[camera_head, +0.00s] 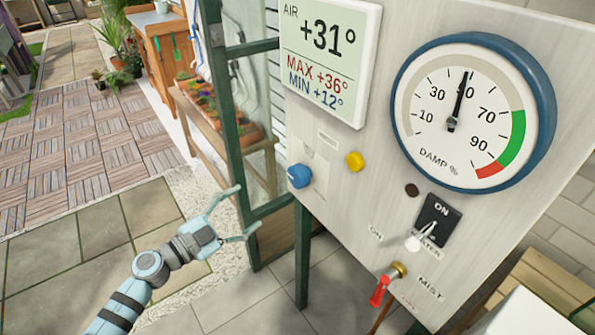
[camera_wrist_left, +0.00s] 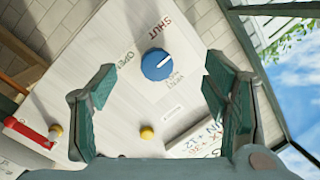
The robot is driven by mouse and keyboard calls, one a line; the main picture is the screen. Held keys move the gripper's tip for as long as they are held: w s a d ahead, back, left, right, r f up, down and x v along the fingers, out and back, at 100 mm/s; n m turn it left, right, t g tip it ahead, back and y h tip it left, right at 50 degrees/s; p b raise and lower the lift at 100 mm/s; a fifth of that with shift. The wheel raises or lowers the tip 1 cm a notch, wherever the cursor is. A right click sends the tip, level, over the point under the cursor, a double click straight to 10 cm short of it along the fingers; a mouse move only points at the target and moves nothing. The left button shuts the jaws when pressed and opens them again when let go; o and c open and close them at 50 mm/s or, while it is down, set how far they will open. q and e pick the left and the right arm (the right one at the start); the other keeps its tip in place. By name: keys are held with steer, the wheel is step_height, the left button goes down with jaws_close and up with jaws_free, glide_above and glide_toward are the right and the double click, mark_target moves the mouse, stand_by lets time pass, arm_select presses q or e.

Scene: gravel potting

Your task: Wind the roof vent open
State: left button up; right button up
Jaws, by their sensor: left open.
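The blue round knob (camera_head: 300,176) sits on the left part of the pale panel (camera_head: 345,225). In the left wrist view the knob (camera_wrist_left: 157,65) has a short white mark, with the words SHUT and OPEN printed beside it. My left gripper (camera_head: 240,210) is open and empty, below and left of the knob in the head view. In the left wrist view its two fingers (camera_wrist_left: 160,75) stand wide on either side of the knob, which looks farther off and untouched. The roof vent itself is not clearly visible. My right gripper is not in view.
A yellow button (camera_head: 355,161), a black ON switch (camera_head: 438,220) and a red-handled tap (camera_head: 380,290) share the panel. A climate display (camera_head: 330,55) and a damp dial (camera_head: 472,112) are above. A green door frame (camera_head: 232,130) stands close left of the knob.

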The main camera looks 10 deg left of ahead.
mark_target(294, 179)
arm_select(q)
steer(key=w+d+r, duration=0.1)
steer(key=w+d, duration=0.2)
steer(key=w+d+r+m+h, duration=0.1)
steer(key=w+d, duration=0.3)
steer(key=w+d+r+m+g, duration=0.1)
steer(key=w+d, duration=0.2)
steer(key=shift+w+d+r+h+b, duration=0.15)
steer(key=shift+w+d+h+b, duration=0.15)
steer(key=shift+w+d, duration=0.1)
steer(key=shift+a, duration=0.1)
steer(key=c, duration=1.2)
steer(key=shift+o, duration=0.2)
